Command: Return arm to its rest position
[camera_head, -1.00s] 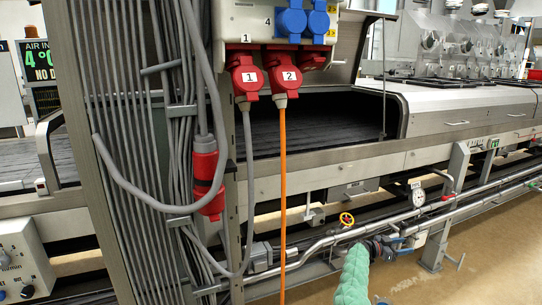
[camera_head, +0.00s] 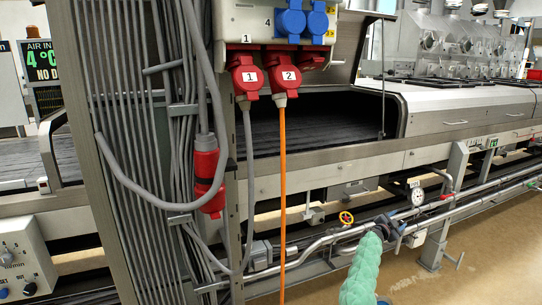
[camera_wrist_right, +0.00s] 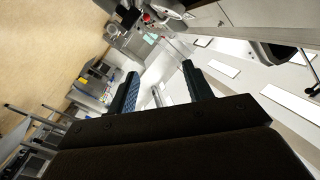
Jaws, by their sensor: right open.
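My right arm, in a green sleeve, comes in at the bottom of the head view. My right gripper (camera_head: 388,228) is dark and small there, in front of the steel pipes. In the right wrist view its two fingers (camera_wrist_right: 162,88) are spread apart with nothing between them. The dryer hood (camera_head: 347,45) is a metal panel that stands raised above the dark tunnel opening (camera_head: 310,122). The gripper is below and to the right of the opening in the picture, apart from the hood. My left gripper is not in view.
A metal post with grey cables (camera_head: 140,150) stands at left. Red plugs (camera_head: 246,75) and an orange cable (camera_head: 282,190) hang in front of the dryer. A pressure gauge (camera_head: 417,196) and a yellow-red valve wheel (camera_head: 346,217) sit by the pipes. Bare floor (camera_head: 490,250) lies at right.

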